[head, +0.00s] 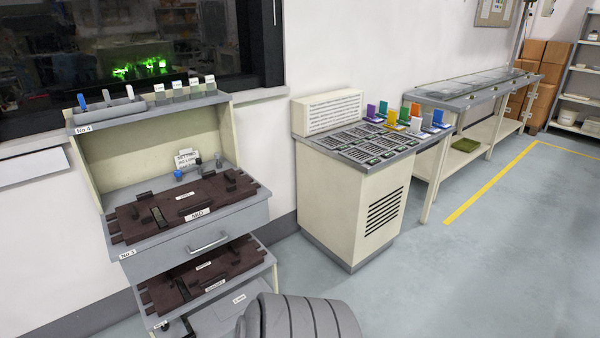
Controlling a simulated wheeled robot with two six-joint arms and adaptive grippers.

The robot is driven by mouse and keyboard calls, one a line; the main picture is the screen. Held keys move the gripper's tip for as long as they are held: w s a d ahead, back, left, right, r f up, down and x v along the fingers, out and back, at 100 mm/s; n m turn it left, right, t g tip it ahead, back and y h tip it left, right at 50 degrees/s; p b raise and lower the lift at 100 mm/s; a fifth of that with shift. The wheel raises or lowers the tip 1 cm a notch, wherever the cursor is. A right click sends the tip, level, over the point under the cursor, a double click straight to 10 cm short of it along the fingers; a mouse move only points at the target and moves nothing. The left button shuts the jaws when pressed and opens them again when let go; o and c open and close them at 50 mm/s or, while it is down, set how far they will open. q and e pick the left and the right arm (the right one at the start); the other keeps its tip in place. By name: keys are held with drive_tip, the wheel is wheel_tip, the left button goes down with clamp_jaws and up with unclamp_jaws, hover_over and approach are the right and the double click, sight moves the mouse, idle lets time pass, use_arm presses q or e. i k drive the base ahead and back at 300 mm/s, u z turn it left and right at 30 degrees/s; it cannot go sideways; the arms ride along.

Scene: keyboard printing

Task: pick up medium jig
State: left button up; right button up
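The medium jig (160,222) is a dark brown plate with raised blocks and a white label reading MID. It lies flat on the pulled-out upper grey drawer (225,222) of the cream cabinet at the left. A similar dark brown jig (180,292) lies on the shelf below; its small label is too small to read surely. Neither of my grippers shows in the head view, so I cannot see whether they are open or shut.
A small blue object (178,174) and a sign stand behind the medium jig. Small cards stand on the cabinet's top (150,108). A cream console (362,200) with colored holders stands to the right, then a long bench (470,95). Grey floor (480,270) is clear at the right.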

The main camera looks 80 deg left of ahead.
sight(179, 205)
drive_tip(key=k, duration=0.25)
drive_tip(key=u, duration=4.15)
drive_tip(key=k, duration=0.9)
drive_tip(key=z, duration=0.15)
drive_tip(key=i, duration=1.7)
drive_tip(key=u, duration=0.05)
